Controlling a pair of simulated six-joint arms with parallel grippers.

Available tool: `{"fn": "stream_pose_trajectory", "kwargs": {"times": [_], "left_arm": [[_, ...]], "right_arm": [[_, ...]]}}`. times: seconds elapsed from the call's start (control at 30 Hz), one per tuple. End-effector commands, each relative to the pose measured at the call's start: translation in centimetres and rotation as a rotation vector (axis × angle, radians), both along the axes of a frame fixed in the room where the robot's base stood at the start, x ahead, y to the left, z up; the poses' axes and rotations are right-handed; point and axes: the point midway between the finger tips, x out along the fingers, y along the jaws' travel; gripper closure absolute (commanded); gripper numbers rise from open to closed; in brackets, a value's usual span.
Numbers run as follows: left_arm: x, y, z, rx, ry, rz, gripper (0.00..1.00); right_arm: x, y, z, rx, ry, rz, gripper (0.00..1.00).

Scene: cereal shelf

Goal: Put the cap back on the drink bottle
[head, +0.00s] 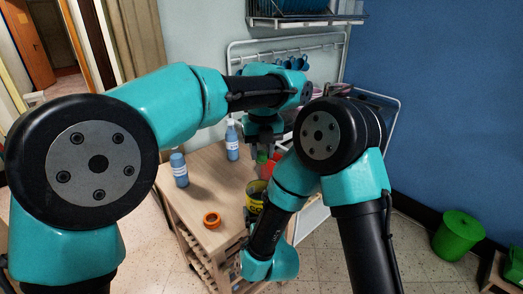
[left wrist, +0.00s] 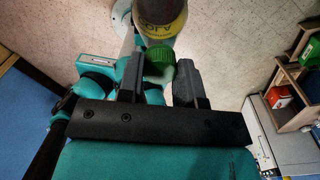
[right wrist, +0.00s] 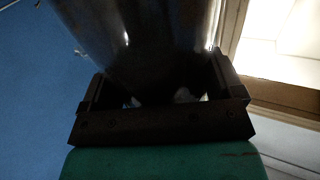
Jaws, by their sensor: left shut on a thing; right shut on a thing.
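The green cap (left wrist: 160,62) is between the fingers of my left gripper (left wrist: 160,82), shut on it. It also shows small in the head view (head: 262,157), below my left wrist. The drink bottle has a yellow label (left wrist: 160,20) and is just beyond the cap in the left wrist view. In the head view its yellow part (head: 255,187) shows below the cap, partly behind my right forearm. In the right wrist view the bottle (right wrist: 140,40) is large and dark between the fingers of my right gripper (right wrist: 160,90), shut on it. I cannot tell whether cap and bottle touch.
A wooden table (head: 222,178) holds two blue bottles (head: 180,172) (head: 232,142) and an orange ring-shaped item (head: 212,220). A white rail with hanging mugs (head: 290,62) is behind. A green bin (head: 458,235) stands on the floor at the right.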

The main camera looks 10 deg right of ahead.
Motion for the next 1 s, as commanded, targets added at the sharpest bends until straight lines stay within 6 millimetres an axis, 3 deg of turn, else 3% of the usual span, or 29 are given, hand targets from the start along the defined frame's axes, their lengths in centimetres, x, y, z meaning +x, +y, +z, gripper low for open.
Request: {"fn": "stream_pose_trajectory", "kwargs": {"times": [0.43, 0.83, 0.87, 1.0], "left_arm": [[-0.02, -0.06, 0.01, -0.003, 0.013, -0.578, 0.89], [-0.03, -0.07, 0.00, -0.003, 0.015, -0.653, 0.89], [-0.03, -0.07, 0.00, -0.003, 0.015, -0.652, 0.66], [-0.03, -0.07, 0.00, -0.003, 0.015, -0.652, 0.53]], "right_arm": [[0.02, 0.01, 0.07, 0.000, -0.002, 0.000, 0.80], [0.02, 0.02, 0.07, 0.000, -0.002, 0.000, 0.80], [0.02, 0.02, 0.07, 0.000, -0.002, 0.000, 0.80], [0.03, 0.02, 0.08, 0.000, -0.003, 0.000, 0.80]]}}
